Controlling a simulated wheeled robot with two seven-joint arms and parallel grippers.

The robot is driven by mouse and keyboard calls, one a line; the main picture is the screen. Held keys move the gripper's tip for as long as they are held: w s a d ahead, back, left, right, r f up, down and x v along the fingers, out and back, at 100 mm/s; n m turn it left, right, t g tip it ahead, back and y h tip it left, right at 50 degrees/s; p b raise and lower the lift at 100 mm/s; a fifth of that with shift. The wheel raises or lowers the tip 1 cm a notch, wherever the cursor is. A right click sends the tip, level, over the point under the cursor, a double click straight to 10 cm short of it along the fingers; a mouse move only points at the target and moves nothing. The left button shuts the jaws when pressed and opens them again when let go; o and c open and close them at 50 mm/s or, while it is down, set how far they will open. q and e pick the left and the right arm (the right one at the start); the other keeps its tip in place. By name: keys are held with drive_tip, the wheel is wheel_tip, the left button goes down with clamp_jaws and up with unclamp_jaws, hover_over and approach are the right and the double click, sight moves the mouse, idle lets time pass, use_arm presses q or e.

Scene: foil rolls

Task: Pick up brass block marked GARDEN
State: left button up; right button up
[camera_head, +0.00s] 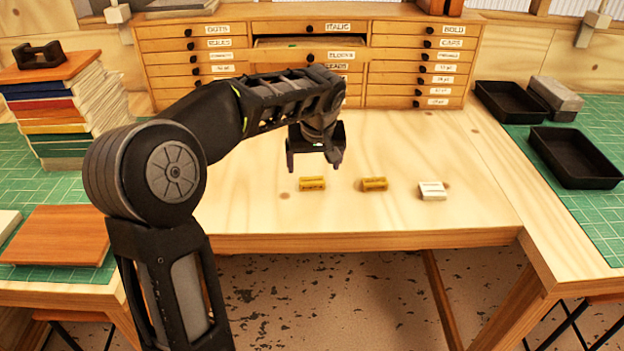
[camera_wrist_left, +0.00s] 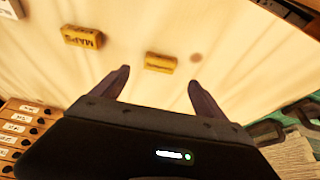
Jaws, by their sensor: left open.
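Two brass blocks and a pale block lie in a row on the wooden table. The left brass block (camera_head: 312,184) shows between and beyond my fingertips in the left wrist view (camera_wrist_left: 160,62); its lettering is too small to read surely. The other brass block (camera_head: 374,184) reads MAPS, upside down, in the left wrist view (camera_wrist_left: 82,37). The pale block (camera_head: 432,191) is cut off at that view's corner (camera_wrist_left: 9,8). My left gripper (camera_head: 315,163) is open and empty, pointing down above and just behind the left brass block. My right gripper is out of view.
A labelled drawer cabinet (camera_head: 420,70) stands behind, with one middle drawer pulled partly out. A stack of books (camera_head: 65,115) is at left. Black trays (camera_head: 575,158) lie on the right green mat. The table front (camera_head: 400,215) is clear.

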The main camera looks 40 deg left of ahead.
sight(312, 180)
use_arm(q)
drive_tip(key=shift+x, duration=1.35)
drive_tip(key=shift+w+a+f+p, duration=0.15)
drive_tip(key=shift+f+p, duration=0.3)
drive_tip(key=shift+p, duration=0.15)
drive_tip(key=p+x, duration=0.1)
drive_tip(key=x, duration=0.3)
drive_tip(key=shift+w+f, duration=0.1)
clamp_jaws()
